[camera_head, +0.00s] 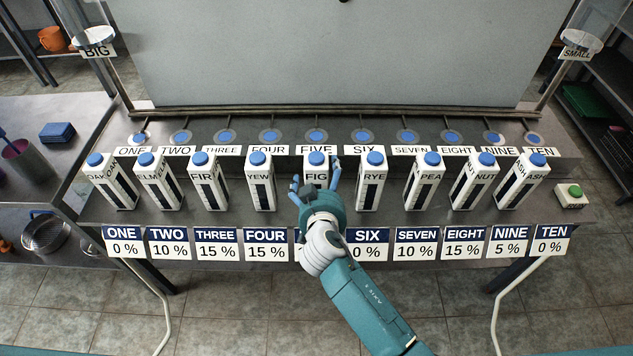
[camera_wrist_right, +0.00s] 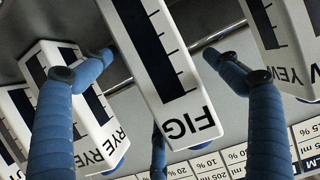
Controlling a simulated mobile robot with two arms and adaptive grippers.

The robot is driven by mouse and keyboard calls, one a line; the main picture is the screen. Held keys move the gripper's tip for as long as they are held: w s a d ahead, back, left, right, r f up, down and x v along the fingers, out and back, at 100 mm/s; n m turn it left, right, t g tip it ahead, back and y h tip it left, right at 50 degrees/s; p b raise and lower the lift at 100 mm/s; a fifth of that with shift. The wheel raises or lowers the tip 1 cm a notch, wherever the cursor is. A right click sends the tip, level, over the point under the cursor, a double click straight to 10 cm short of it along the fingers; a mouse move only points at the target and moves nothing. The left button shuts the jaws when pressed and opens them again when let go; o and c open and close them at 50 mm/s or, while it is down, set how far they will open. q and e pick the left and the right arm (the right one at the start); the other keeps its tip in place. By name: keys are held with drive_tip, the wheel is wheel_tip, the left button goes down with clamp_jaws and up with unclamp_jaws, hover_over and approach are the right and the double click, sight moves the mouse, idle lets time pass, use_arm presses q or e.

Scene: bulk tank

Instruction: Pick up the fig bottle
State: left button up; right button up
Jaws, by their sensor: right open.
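The fig bottle (camera_head: 317,165) is white with a blue cap and a "FIG" label, and stands upright in the middle of the row on the bench. In the right wrist view the fig bottle (camera_wrist_right: 163,70) fills the centre, with its dark scale strip and label showing. My right gripper (camera_head: 315,178) is open at the near side of the fig bottle, with its blue fingers spread to either side. In the right wrist view the fingers of the gripper (camera_wrist_right: 158,62) flank the bottle, apparently without gripping it. My left gripper is out of view.
The yew bottle (camera_head: 260,182) stands left of the fig bottle and the rye bottle (camera_head: 372,183) right of it, each with a small gap. Several similar bottles extend the row. Numbered cards (camera_head: 266,245) line the front edge. A green button box (camera_head: 572,196) sits far right.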

drive_tip(key=shift+w+f, duration=0.15)
drive_tip(key=shift+w, duration=0.25)
drive_tip(key=shift+s, duration=0.1)
drive_tip(key=shift+c, duration=0.5)
drive_tip(key=c, duration=1.2)
